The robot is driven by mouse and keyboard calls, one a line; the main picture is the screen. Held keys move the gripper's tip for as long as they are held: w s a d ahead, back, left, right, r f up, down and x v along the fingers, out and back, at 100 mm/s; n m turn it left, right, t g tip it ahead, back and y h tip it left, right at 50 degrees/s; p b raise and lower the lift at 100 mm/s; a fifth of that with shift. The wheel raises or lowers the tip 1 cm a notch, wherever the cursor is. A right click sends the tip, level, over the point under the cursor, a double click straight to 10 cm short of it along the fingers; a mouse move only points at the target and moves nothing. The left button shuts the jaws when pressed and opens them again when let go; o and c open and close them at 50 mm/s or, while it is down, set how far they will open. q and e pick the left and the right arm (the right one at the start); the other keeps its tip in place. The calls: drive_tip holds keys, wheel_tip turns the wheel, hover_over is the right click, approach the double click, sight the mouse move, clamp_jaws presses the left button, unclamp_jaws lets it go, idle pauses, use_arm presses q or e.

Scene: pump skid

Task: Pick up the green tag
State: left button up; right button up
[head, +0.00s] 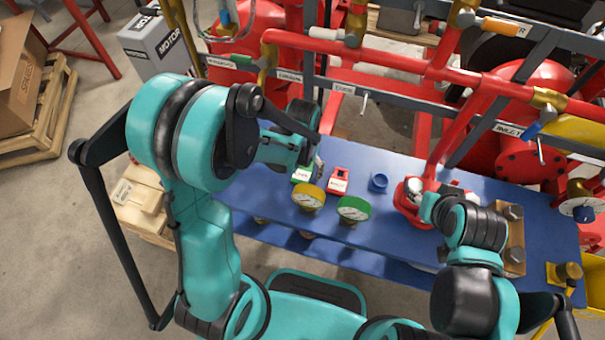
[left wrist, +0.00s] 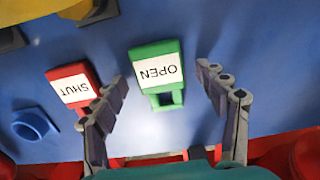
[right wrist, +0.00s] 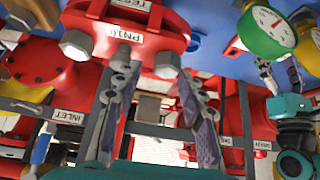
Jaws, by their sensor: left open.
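The green tag (head: 301,175), with a white label reading OPEN, lies on the blue bench (head: 290,232). In the left wrist view the green tag (left wrist: 157,72) shows in full between the two fingers of my left gripper (left wrist: 162,79). The fingers stand apart on either side of it, with blue surface showing in both gaps. In the head view my left gripper (head: 314,160) is by the tag and partly hidden by its own arm. My right gripper (right wrist: 157,75) has its fingers apart, close to a red flanged part (right wrist: 125,28) marked PN10.
A red tag (left wrist: 73,85) reading SHUT lies beside the green one, close to a left finger. A blue ring (head: 378,182), a yellow gauge (head: 308,197) and a green gauge (head: 353,209) are nearby. Red pipes (head: 400,65) run behind the bench.

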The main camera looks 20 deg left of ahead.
use_arm(q)
drive_tip(key=c, duration=1.2)
drive_tip(key=shift+c, duration=0.2)
